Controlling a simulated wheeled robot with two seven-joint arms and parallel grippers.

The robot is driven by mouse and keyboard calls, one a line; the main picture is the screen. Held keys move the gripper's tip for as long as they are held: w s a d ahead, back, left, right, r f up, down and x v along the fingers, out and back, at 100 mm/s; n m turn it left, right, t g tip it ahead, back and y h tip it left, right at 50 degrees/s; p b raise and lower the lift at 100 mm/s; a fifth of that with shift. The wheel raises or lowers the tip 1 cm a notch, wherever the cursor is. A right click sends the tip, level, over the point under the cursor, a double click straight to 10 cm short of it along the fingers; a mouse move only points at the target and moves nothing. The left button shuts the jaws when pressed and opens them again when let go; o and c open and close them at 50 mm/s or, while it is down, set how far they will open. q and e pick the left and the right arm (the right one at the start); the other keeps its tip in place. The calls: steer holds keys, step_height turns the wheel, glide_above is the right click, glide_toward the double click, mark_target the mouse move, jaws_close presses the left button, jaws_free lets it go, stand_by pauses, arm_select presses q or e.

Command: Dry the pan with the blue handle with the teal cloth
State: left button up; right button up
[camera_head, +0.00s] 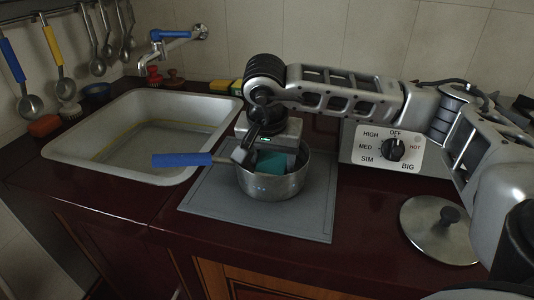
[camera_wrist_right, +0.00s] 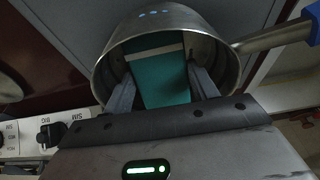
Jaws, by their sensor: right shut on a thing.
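The pan (camera_head: 272,184) is a small steel pot whose blue handle (camera_head: 182,160) points left over the edge of the sink. It stands upright on a grey mat (camera_head: 215,208). The teal cloth (camera_head: 276,164) is inside the pan. My right gripper (camera_head: 268,158) reaches down into the pan from above and is shut on the cloth. In the right wrist view the teal cloth (camera_wrist_right: 160,78) sits between the two fingers (camera_wrist_right: 160,88), inside the rim of the pan (camera_wrist_right: 112,48). The fingertips are partly hidden by the pan wall in the head view. My left gripper is not in view.
A stove control panel (camera_head: 370,152) stands behind on the right, and a steel lid (camera_head: 438,232) lies at the right. Ladles (camera_head: 28,104) hang at the upper left. The counter front is clear.

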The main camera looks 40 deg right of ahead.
steer(key=shift+w+d+b, duration=0.1)
steer(key=shift+w+b, duration=0.25)
steer(key=shift+w, duration=1.5)
steer(key=shift+s, duration=1.95)
steer(key=shift+w+f+b, duration=0.1)
steer(key=shift+w+b, duration=0.2)
steer(key=shift+w, duration=1.65)
steer(key=shift+s, duration=1.9)
steer(key=shift+w+b, duration=0.3)
steer(key=shift+w, duration=1.6)
steer(key=shift+s, duration=1.95)
steer(key=shift+w, duration=1.95)
steer(key=shift+s+b, duration=0.4)
steer(key=shift+s, duration=1.6)
steer(key=shift+w, duration=2)
steer(key=shift+s, duration=2)
